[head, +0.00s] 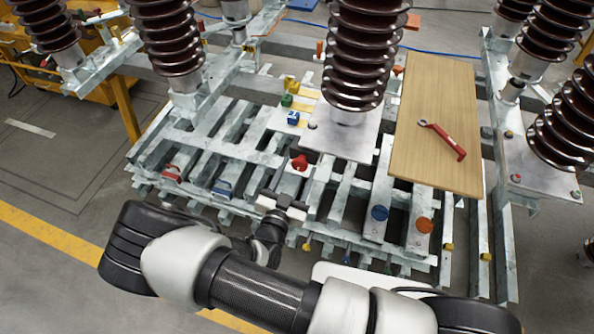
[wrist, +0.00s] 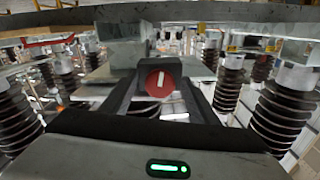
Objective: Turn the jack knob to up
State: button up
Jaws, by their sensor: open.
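A red knob (head: 299,162) sits on a pale plate on the metal frame in the head view. In the wrist view the red knob (wrist: 160,83) faces me, a round disc with a white pointer mark that stands nearly upright, tilted slightly to the right. My gripper (head: 283,197) is just in front of the red knob in the head view. In the wrist view my gripper (wrist: 161,97) is open, with one dark finger on each side of the knob. I cannot tell whether the fingers touch it.
A blue knob (head: 380,213) and an orange knob (head: 424,225) sit to the right. A wooden board (head: 415,90) carries a red-handled wrench (head: 446,141). Red (head: 171,172) and blue (head: 222,188) handles are at left. Tall brown insulators (head: 357,55) stand behind the red knob.

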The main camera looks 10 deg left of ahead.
jog(key=s+a, duration=0.1)
jog(key=s, duration=1.6)
jog(key=shift+s+a, duration=0.2)
jog(key=shift+r, duration=0.1)
jog(key=w+d+r+m+g+h+p, duration=0.1)
jog(key=w+d+r+m+g+h, duration=0.15)
jog(key=d+r+m+g, duration=0.65)
jog(key=w+d+r+m+g+h+p, duration=0.1)
jog(key=d+r+m+h, duration=0.35)
jog(key=m, duration=0.95)
jog(key=w+d+r+m+g+h+p, duration=0.2)
jog(key=d+r+m+g, duration=0.25)
jog(key=r+m, duration=0.55)
jog(key=s+d+r+n+y+p, duration=0.1)
jog(key=d+r+n+y, duration=0.2)
jog(key=n, duration=0.9)
jog(key=s+d+r+n+t+y+p, duration=0.1)
jog(key=s+d+r+n+y, duration=0.1)
jog(key=r+n, duration=0.8)
jog(key=s+d+r+n+t+y+p, duration=0.1)
jog(key=d+r+n+y, duration=0.4)
jog(key=n, duration=0.8)
notch_tip(320, 180, up, 2)
jog(key=shift+s+d+r+n+p, duration=0.15)
jog(key=shift+s+d+n+p, duration=0.15)
jog(key=shift+s+n+p, duration=0.15)
